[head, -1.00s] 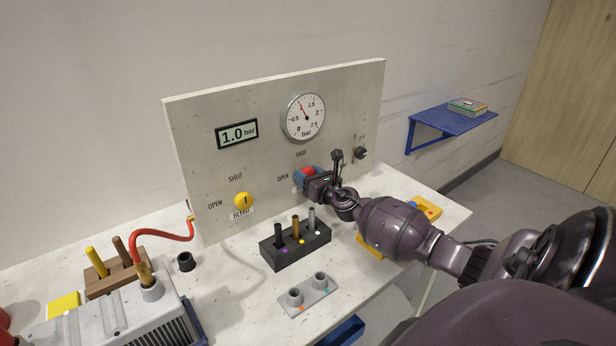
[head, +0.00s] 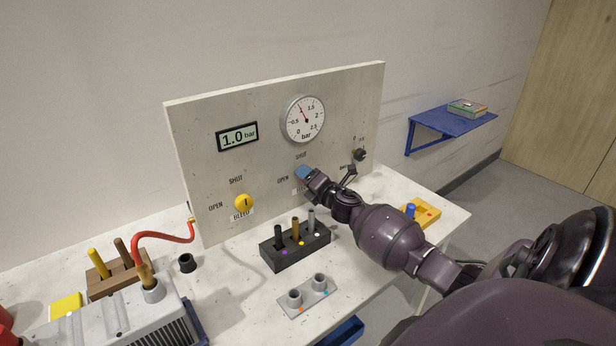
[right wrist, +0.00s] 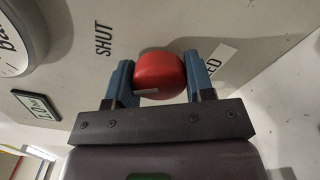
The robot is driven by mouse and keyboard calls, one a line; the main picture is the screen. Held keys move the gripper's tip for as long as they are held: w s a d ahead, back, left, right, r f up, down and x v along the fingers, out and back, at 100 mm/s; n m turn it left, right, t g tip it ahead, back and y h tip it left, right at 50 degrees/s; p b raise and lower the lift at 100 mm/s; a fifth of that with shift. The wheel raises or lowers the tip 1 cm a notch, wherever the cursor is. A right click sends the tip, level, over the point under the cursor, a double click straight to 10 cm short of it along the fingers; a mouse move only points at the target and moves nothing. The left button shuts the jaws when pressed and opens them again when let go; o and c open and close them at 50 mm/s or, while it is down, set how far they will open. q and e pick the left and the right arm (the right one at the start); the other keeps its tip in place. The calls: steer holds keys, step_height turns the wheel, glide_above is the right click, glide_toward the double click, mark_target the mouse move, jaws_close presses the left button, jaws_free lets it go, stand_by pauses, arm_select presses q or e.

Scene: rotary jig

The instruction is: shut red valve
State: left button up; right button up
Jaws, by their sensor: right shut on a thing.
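The red valve knob (right wrist: 160,76) sits between the blue fingers of my right gripper (right wrist: 162,82) in the right wrist view. The fingers are shut on it from both sides. A pale strip shows on the knob's near edge. The word SHUT is printed on the panel to its left, and a partly covered label lies to its right. In the head view my right gripper (head: 304,174) is at the panel (head: 268,160), below the round gauge, and its blue finger hides the knob. My left gripper is not in view.
The display (head: 237,135) reads 1.0 bar. A yellow BLEED knob (head: 244,202) is left on the panel, and a small black switch (head: 360,155) is right of my gripper. A black block with pegs (head: 290,255) stands in front. A blue shelf (head: 440,121) is at the right.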

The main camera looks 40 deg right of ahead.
steer(key=m+p, duration=0.1)
steer(key=m, duration=0.2)
steer(key=shift+r+m, duration=0.1)
steer(key=shift+m, duration=0.2)
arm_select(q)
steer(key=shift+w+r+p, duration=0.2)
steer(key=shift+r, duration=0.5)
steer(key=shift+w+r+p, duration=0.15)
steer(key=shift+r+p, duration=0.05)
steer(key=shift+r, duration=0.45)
arm_select(e)
steer(key=shift+m, duration=1.1)
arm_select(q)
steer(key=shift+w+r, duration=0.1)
arm_select(e)
steer(key=o, duration=0.9)
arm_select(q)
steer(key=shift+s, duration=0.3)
arm_select(e)
steer(key=shift+s, duration=0.1)
